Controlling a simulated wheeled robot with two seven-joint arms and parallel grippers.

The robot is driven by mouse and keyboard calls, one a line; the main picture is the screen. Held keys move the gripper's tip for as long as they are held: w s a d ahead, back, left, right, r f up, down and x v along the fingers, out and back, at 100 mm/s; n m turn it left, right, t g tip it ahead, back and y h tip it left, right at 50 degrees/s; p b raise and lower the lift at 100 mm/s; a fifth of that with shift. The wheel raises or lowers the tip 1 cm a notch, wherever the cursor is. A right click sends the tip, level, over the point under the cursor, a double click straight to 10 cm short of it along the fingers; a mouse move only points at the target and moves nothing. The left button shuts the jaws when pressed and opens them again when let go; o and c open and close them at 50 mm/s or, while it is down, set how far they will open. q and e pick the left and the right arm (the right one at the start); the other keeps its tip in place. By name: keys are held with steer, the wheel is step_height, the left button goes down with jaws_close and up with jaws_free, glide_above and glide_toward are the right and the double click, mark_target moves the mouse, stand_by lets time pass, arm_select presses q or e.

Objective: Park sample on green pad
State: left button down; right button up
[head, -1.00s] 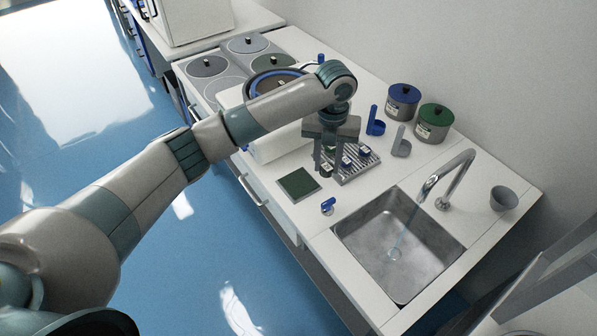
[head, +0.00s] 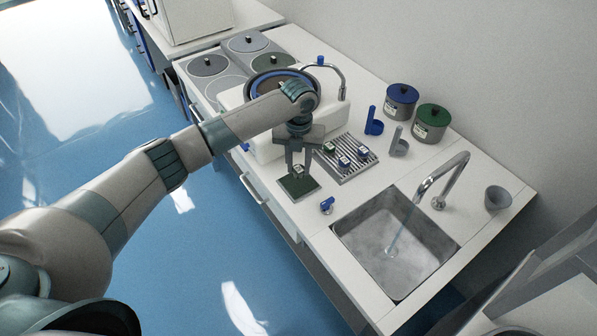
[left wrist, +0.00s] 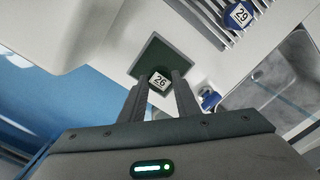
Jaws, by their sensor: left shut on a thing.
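The green pad (head: 302,192) lies flat on the counter, left of the ribbed rack; it also shows in the left wrist view (left wrist: 152,52). My left gripper (head: 298,174) points down over the pad, shut on a sample (head: 298,169). In the left wrist view the sample (left wrist: 160,82), labelled 26, sits between the fingertips with the pad around and behind it. I cannot tell whether its underside touches the pad. My right gripper is not in view.
The ribbed rack (head: 351,175) beside the pad holds other samples, one labelled 29 (left wrist: 239,16). A small blue-topped item (head: 327,205) stands right of the pad, before the sink (head: 385,265) with running water.

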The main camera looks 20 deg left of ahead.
mark_target(299, 169)
arm_select(q)
step_height(299, 169, down, 3)
steer(key=shift+r+p, duration=0.1)
steer(key=shift+p, duration=0.6)
steer(key=shift+f, duration=0.4)
steer(key=c, duration=1.3)
jaws_free()
steer(key=shift+f, duration=0.1)
steer(key=shift+c, duration=0.2)
